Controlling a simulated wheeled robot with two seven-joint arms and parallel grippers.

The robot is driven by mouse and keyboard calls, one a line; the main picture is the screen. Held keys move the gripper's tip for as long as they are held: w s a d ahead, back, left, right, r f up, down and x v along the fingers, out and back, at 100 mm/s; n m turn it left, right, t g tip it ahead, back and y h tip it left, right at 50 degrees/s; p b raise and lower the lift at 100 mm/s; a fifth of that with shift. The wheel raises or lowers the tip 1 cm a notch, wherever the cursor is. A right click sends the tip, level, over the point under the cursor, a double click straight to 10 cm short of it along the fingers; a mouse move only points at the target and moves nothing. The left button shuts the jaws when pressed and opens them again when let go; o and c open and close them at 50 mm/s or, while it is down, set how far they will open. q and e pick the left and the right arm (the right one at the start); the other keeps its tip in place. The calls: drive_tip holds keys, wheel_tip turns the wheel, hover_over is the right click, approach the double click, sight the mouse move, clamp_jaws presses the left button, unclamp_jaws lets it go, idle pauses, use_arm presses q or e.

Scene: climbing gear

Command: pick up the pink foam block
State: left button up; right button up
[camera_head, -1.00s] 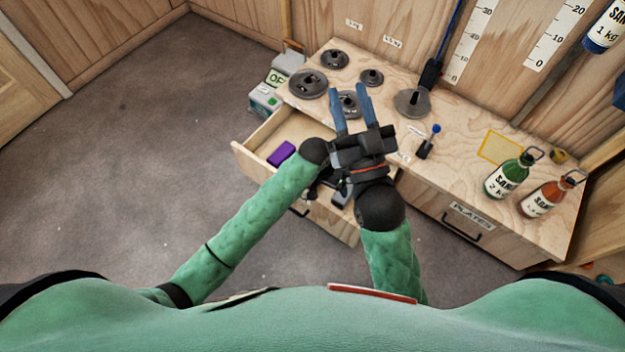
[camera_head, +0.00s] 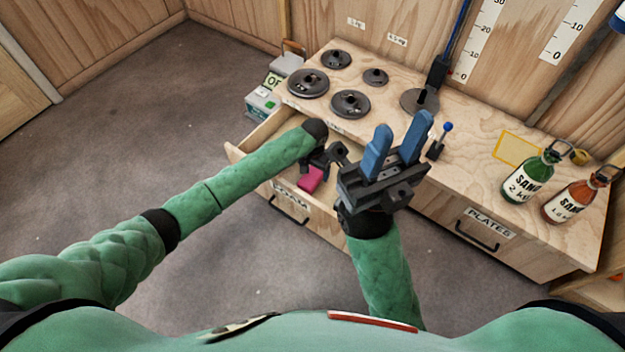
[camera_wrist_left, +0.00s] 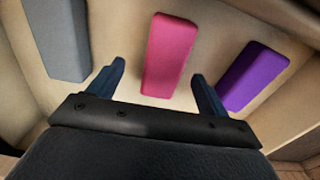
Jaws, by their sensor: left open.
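The pink foam block (camera_head: 311,180) lies in the open drawer; it shows whole in the left wrist view (camera_wrist_left: 170,55), between a grey block (camera_wrist_left: 58,38) and a purple block (camera_wrist_left: 255,75). My left gripper (camera_wrist_left: 158,70) is open and empty. Its fingers point into the drawer, one toward each side of the pink block, with the block beyond the tips. In the head view my left gripper (camera_head: 326,156) is dark and partly hidden behind its wrist. My right gripper (camera_head: 399,130), with blue fingers apart, is open and empty in front of the cabinet top.
The open drawer (camera_head: 240,153) juts from a wooden cabinet (camera_head: 455,140). The floor at left (camera_head: 120,130) is clear.

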sight(312, 174)
use_arm(q)
drive_tip(key=f+b, duration=0.1)
drive_tip(key=f, duration=0.3)
drive_tip(key=f+b, duration=0.1)
drive_tip(key=shift+w+a+f+b, duration=0.25)
drive_tip(key=shift+w+f+b, duration=0.05)
drive_tip(key=shift+w+f, duration=0.1)
drive_tip(key=c, duration=1.1)
